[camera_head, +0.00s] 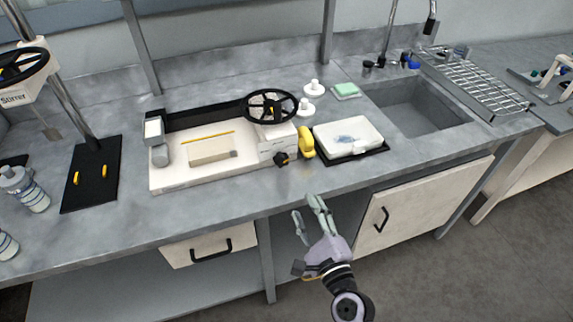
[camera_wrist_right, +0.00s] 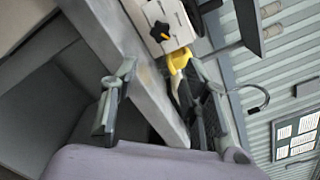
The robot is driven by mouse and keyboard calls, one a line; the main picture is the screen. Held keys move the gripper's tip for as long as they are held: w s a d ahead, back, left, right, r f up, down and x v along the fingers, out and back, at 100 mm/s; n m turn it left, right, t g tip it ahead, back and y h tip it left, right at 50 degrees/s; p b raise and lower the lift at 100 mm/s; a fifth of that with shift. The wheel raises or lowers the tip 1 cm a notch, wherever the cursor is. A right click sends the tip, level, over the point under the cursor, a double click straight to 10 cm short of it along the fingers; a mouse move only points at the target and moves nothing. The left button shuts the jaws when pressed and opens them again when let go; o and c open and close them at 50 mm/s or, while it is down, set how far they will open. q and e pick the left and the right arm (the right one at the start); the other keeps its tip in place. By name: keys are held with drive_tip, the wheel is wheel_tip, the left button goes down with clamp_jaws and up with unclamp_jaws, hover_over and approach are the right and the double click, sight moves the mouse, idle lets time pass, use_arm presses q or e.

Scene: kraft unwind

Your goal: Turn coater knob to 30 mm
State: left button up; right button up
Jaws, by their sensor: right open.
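The coater (camera_head: 205,172) is a low cream machine on the grey bench, with a black handwheel (camera_head: 270,106) on the block at its right end. Its black knob (camera_head: 282,159) sits low on the front of that block. In the right wrist view the knob (camera_wrist_right: 160,31) is a dark star shape with a yellow mark; the mm scale is not readable. My right gripper (camera_head: 308,205) is open and empty in front of the bench edge, below and right of the knob, apart from it. Its fingers also show in the right wrist view (camera_wrist_right: 155,100). My left gripper is not in view.
A yellow object (camera_head: 306,142) stands just right of the knob. A white tray (camera_head: 347,137) on a black mat lies further right, before the sink (camera_head: 415,110). A stirrer stand with a black base (camera_head: 92,174) is at left. The bench front strip is clear.

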sight(284, 164)
drive_tip(key=p+x, duration=0.1)
drive_tip(key=x, duration=1.3)
drive_tip(key=shift+w+a+p, duration=0.15)
drive_tip(key=shift+w+p, duration=0.15)
drive_tip(key=shift+w, duration=0.1)
drive_tip(key=shift+c, duration=0.3)
drive_tip(key=c, duration=0.8)
